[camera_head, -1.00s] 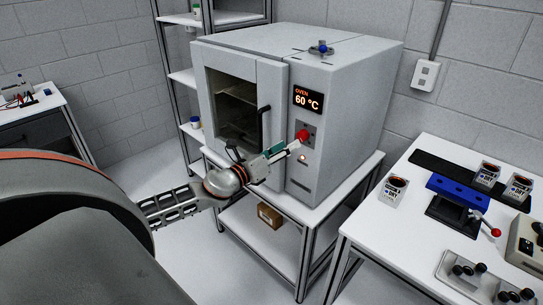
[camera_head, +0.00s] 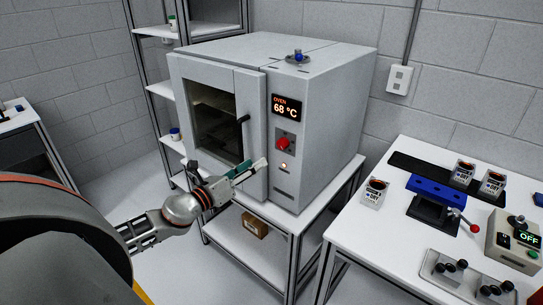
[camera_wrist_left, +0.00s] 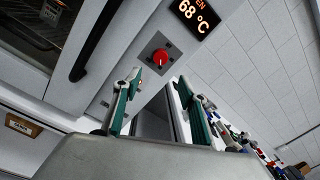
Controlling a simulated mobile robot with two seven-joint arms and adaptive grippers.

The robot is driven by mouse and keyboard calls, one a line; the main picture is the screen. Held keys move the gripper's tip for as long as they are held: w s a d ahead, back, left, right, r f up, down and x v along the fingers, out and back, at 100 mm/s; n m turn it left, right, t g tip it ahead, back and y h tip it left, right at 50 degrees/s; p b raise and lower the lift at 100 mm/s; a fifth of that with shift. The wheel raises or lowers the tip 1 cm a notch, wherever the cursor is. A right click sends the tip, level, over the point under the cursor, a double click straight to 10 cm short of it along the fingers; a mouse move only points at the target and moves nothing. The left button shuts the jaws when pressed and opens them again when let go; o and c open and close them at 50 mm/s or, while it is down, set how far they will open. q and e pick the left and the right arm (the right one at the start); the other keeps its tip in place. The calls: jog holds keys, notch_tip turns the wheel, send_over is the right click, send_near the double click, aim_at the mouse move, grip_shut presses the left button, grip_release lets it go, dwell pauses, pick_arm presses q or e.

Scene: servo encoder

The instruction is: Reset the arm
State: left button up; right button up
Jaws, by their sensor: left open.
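My left gripper (camera_head: 251,169) is open and empty in front of the grey oven (camera_head: 330,115). It is below and left of the red knob (camera_head: 283,143) on the oven's front panel, clear of it. In the left wrist view my open left gripper (camera_wrist_left: 157,96) has its two green-padded fingers spread, with the red knob (camera_wrist_left: 159,57) beyond them. The oven display (camera_head: 289,107) reads 68 °C. The oven door (camera_head: 215,115) is shut. My right gripper is not in view.
A white table (camera_head: 345,235) at the right holds several labelled boxes, a blue fixture (camera_head: 437,190) with a red-knobbed lever, and a control box (camera_head: 514,243) reading OFF. A shelf rack stands behind the oven. A cardboard box (camera_head: 254,226) sits on the oven stand's lower shelf.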

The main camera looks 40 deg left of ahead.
pick_arm(q)
jog(key=s+d+f+n+g+y, duration=0.1)
jog(key=s+d+f+n, duration=0.15)
jog(key=f+n, duration=0.35)
jog(key=s+d+f+n+g, duration=0.2)
jog(key=s+f+n, duration=0.2)
jog(key=f, duration=0.3)
jog(key=s+d+f+n+g+y, duration=0.1)
jog(key=s+d+f+n, duration=0.25)
jog(key=f, duration=0.35)
jog(key=s+d+f+n+g+h, duration=0.1)
jog(key=s+d+f+n+g, duration=0.2)
jog(key=s+d+f+n, duration=0.9)
jog(key=shift+s+d+f+n+g+h, duration=0.4)
jog(key=shift+s+d+n, duration=0.1)
jog(key=shift+d+n, duration=0.65)
